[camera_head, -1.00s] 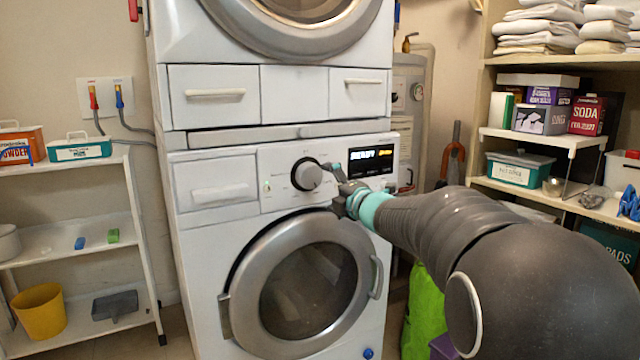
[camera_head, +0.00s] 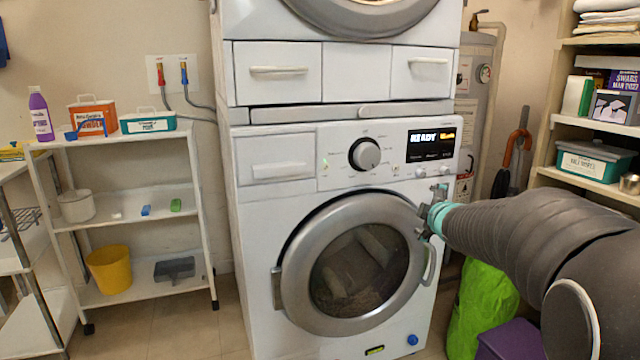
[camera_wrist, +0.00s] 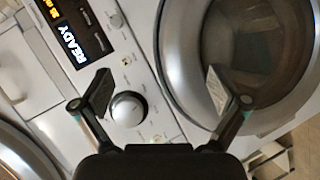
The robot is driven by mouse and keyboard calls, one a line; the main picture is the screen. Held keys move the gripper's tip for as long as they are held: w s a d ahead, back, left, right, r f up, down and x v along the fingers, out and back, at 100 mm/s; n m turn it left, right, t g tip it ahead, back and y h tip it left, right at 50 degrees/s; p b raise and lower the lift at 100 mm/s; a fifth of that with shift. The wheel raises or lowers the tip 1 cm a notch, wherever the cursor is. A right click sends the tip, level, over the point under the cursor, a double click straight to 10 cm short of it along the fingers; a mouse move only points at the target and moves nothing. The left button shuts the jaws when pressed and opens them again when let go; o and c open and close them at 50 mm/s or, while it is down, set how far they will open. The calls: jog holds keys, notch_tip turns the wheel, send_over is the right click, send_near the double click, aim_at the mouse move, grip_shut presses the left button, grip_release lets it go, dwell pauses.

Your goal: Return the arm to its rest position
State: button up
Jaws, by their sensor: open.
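My gripper (camera_head: 430,218) is open and empty in the head view, in front of the right part of the lower washing machine (camera_head: 262,235), by the upper right of its round door (camera_head: 300,262). In the wrist view my gripper (camera_wrist: 160,92) shows two spread fingers with nothing between them. The machine's knob (camera_head: 365,154) is left of and above the gripper, apart from it in the head view. In the wrist view the knob (camera_wrist: 127,109) appears beyond the left finger. The display (camera_head: 431,143) reads READY. My arm comes in from the right.
A white shelf cart (camera_head: 130,223) with boxes and a yellow bucket (camera_head: 109,268) stands left. Loaded shelves (camera_head: 560,122) stand right, near my arm. A green bag (camera_head: 482,305) and purple bin (camera_head: 512,340) are below it. Floor is clear between cart and machine.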

jog(key=s+f+m+g+h, duration=0.1)
jog(key=s+f+m+g, duration=0.3)
jog(key=s, duration=0.5)
jog(key=s+f+m+g+h, duration=0.1)
jog(key=s+f+m+g, duration=0.2)
jog(key=s+f+m, duration=0.45)
jog(key=s+a+y, duration=0.1)
jog(key=s+a, duration=0.3)
jog(key=s, duration=0.3)
jog(key=s+a+m+g+y, duration=0.1)
jog(key=s+a, duration=0.3)
jog(key=s, duration=0.4)
jog(key=s+a+r+m+y, duration=0.1)
jog(key=s+a, duration=0.3)
jog(key=s, duration=0.3)
jog(key=shift+s+g, duration=0.3)
jog(key=shift+g, duration=0.1)
jog(key=shift+a, duration=0.1)
